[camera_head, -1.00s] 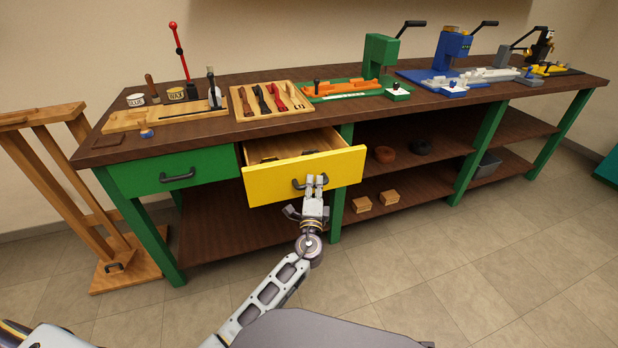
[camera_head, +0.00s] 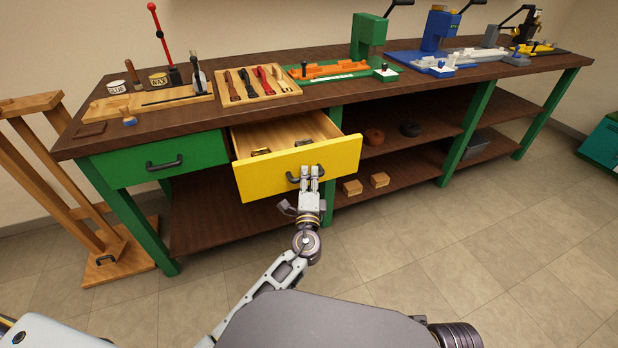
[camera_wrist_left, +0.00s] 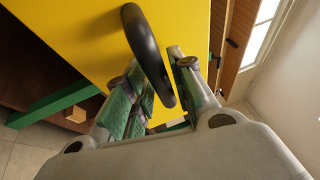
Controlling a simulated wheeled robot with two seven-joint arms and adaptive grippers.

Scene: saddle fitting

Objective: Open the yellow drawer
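The yellow drawer (camera_head: 300,167) stands partly pulled out of the bench front, and its open wooden inside shows a few small dark and brass-coloured items. Its black handle (camera_head: 299,174) is on the middle of the front. My left gripper (camera_head: 312,172) is at this handle, with its fingers pointing at the drawer front. The yellow front fills much of that view. My right gripper is not in view.
A green drawer (camera_head: 160,161) left of the yellow one is shut. The bench top (camera_head: 240,106) carries tools, a tool tray and several fixtures. A wooden stand (camera_head: 62,190) is at the left. The floor (camera_head: 420,240) in front of the bench is clear.

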